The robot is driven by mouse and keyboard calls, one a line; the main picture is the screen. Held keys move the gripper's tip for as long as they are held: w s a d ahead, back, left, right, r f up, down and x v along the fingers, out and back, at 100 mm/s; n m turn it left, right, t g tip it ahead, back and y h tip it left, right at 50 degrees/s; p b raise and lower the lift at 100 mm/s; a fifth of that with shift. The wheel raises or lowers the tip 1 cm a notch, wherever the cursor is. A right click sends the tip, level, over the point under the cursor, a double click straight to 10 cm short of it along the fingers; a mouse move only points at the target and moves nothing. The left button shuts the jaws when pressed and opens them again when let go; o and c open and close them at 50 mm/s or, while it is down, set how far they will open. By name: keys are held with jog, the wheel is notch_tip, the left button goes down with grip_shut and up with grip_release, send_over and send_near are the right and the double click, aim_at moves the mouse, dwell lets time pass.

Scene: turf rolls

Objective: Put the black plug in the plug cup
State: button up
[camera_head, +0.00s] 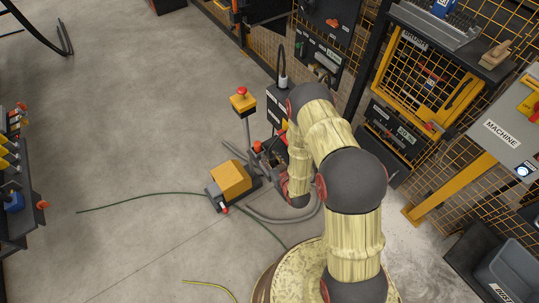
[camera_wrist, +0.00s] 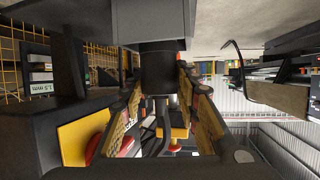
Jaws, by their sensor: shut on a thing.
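My gripper (camera_wrist: 160,82) is shut on a black cylindrical thing, which I take to be the black plug (camera_wrist: 158,72). It sits between the two fingertips in the wrist view. A dark grey block (camera_wrist: 150,20) is right above the plug in that picture; I cannot tell whether the two touch. In the head view my gripper (camera_head: 270,152) is partly hidden behind my arm, beside a dark post-like unit, and the held plug cannot be made out there. I cannot identify the plug cup for sure in either view.
A yellow box with a red button (camera_head: 242,101) stands on a post just behind. A yellow block on a dark base (camera_head: 231,180) is on the floor to the left, with hoses around it. A mesh fence and grey machine box (camera_head: 508,130) are at right. Floor at left is mostly open.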

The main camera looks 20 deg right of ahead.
jog(key=shift+f, duration=0.2)
jog(key=o, duration=1.2)
jog(key=shift+r, duration=0.1)
jog(key=shift+o, duration=0.2)
jog(key=shift+r, duration=0.1)
jog(key=shift+s+r, duration=0.15)
jog(key=shift+s, duration=0.05)
jog(key=p+v, duration=0.2)
jog(key=v, duration=0.9)
jog(key=shift+s+p, duration=0.25)
jog(key=shift+p, duration=0.1)
jog(key=shift+r, duration=0.1)
